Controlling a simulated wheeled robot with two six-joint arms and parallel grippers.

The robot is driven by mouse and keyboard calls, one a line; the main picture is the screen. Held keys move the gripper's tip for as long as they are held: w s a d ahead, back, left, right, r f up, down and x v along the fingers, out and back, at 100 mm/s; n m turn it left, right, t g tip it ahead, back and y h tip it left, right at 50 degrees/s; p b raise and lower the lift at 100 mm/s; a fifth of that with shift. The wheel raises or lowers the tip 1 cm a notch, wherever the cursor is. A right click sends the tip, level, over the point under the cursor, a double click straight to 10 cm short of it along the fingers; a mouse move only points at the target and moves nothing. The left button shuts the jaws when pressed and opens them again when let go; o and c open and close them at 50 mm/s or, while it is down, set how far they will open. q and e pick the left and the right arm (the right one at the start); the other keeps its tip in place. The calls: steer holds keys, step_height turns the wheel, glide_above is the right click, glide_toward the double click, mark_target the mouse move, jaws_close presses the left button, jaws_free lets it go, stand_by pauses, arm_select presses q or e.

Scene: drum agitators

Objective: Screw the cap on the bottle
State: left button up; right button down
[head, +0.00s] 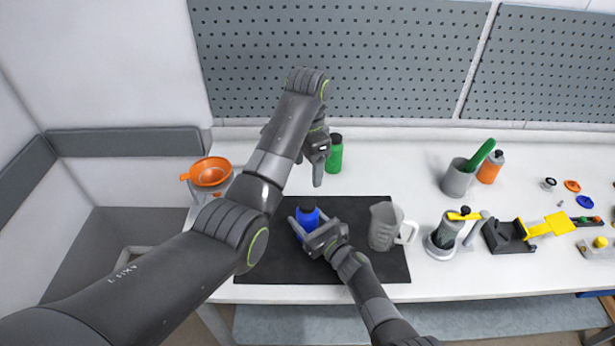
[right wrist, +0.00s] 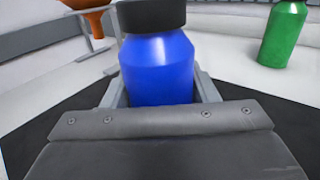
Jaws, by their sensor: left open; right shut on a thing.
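The blue bottle (head: 307,221) stands upright on the black mat (head: 372,266). A black cap (right wrist: 151,14) sits on top of it in the right wrist view, its upper edge cut off by the frame; I cannot tell how tightly it is screwed. My right gripper (head: 308,228) is shut on the blue bottle (right wrist: 160,68), its fingers on either side of the body. My left gripper (head: 316,168) is open and empty, above and behind the bottle, near the green bottle, with its fingers pointing down.
A green bottle (head: 335,154) stands behind the mat. An orange funnel (head: 210,172) is at the left. A grey jug (head: 383,226) stands close right of the blue bottle. A grey cup (head: 457,180), an orange bottle (head: 490,168) and small loose parts lie farther right.

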mark_target(314, 227)
stand_by(0.3)
steer(key=shift+c, duration=2.3)
jaws_free()
steer(key=p+v, duration=0.1)
steer(key=v, duration=0.7)
steer(key=shift+s+d, duration=0.1)
steer(key=shift+d, duration=0.05)
steer(key=b+v, duration=0.1)
steer(key=v, duration=0.8)
